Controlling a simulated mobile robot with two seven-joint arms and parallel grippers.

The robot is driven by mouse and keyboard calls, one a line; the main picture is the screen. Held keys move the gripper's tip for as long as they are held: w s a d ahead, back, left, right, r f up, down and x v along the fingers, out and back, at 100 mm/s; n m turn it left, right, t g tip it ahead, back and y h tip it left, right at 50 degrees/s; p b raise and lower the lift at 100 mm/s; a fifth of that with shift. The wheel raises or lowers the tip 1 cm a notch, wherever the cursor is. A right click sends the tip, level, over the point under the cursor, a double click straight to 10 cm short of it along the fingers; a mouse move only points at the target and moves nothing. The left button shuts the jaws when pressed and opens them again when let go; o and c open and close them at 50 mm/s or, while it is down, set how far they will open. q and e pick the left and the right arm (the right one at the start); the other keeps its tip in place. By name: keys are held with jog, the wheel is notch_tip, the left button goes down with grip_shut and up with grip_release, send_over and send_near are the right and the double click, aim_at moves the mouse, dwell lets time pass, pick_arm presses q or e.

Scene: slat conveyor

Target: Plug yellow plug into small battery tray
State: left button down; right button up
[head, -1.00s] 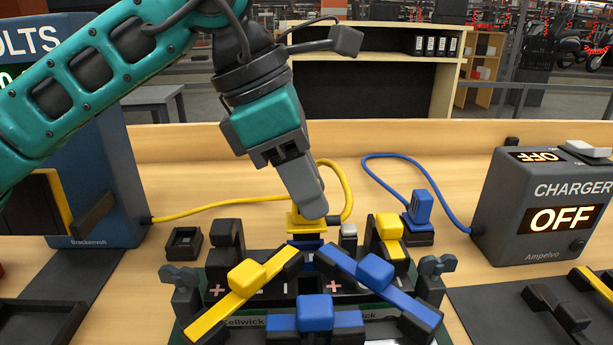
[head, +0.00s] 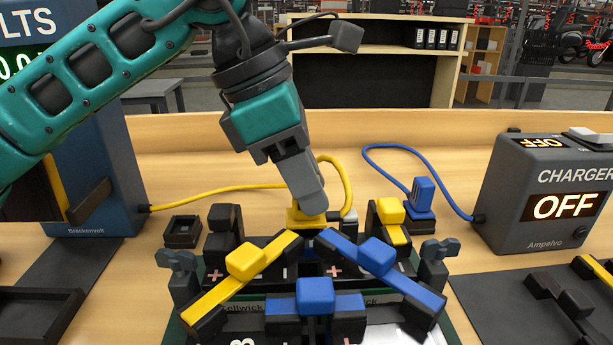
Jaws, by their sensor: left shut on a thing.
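The yellow plug (head: 300,217) is gripped by my left gripper (head: 314,203), which points down at the back edge of the battery tray in the middle of the table. The tray (head: 240,308) has a dark green rim and black fittings. Yellow and blue bars with knobs lie across it. The plug's lower end is hidden behind these bars, so I cannot tell whether it is seated. A yellow cable (head: 215,190) runs from the plug to the blue meter box at left. My right gripper is not in view.
A blue plug (head: 421,192) stands in a dark holder at the back right, its cable looping to the charger (head: 535,190), which reads OFF. An empty black holder (head: 182,231) sits left of the tray. The meter box (head: 100,170) stands at the left.

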pick_arm(q)
jog(key=shift+f+b, duration=0.3)
jog(key=shift+f, duration=0.1)
jog(key=shift+f+b, duration=0.6)
jog(key=shift+f, duration=0.1)
jog(key=c, duration=0.8)
grip_release()
